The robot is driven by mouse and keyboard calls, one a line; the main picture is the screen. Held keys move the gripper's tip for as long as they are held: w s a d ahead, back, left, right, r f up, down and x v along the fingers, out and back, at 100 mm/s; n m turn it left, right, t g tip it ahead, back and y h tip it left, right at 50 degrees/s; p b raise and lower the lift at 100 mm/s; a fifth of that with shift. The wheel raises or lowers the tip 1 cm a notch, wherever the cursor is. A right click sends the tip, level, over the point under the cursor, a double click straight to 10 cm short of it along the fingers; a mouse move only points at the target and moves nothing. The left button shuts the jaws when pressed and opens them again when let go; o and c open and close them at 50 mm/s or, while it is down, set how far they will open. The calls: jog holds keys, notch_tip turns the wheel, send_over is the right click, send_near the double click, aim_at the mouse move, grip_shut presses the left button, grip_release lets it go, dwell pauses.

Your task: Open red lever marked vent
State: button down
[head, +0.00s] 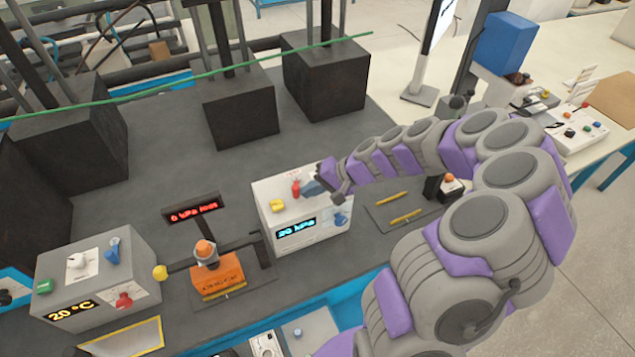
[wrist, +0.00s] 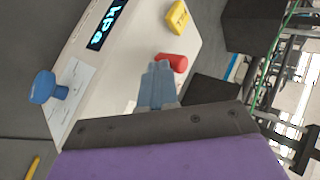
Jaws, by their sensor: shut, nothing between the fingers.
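The red lever (head: 296,188) stands on the top of a white box (head: 268,190) with a blue digital display. In the wrist view the red lever (wrist: 172,62) lies just beyond the fingertips of my gripper (wrist: 157,66). The fingertips overlap it closely in the picture; I cannot tell if they touch it. My gripper (head: 310,187) is shut and empty, at the right of the lever in the head view. A yellow part (head: 277,205) and a blue knob (head: 341,219) are on the same box. I cannot read a vent label.
A grey box (head: 90,270) with a "20 °C" display stands at left. An orange block (head: 217,275) and a red-lit display (head: 190,207) are between the boxes. Two yellow pencil-like sticks (head: 392,198) lie at right. Black blocks (head: 325,78) stand behind.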

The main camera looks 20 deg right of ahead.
jog(key=shift+a+m, duration=0.3)
jog(key=shift+a+t, duration=0.3)
jog(key=shift+a, duration=0.1)
jog(key=shift+d, duration=0.15)
jog(key=shift+w+d, duration=0.45)
jog(key=shift+d, duration=0.1)
jog(key=shift+d, duration=0.1)
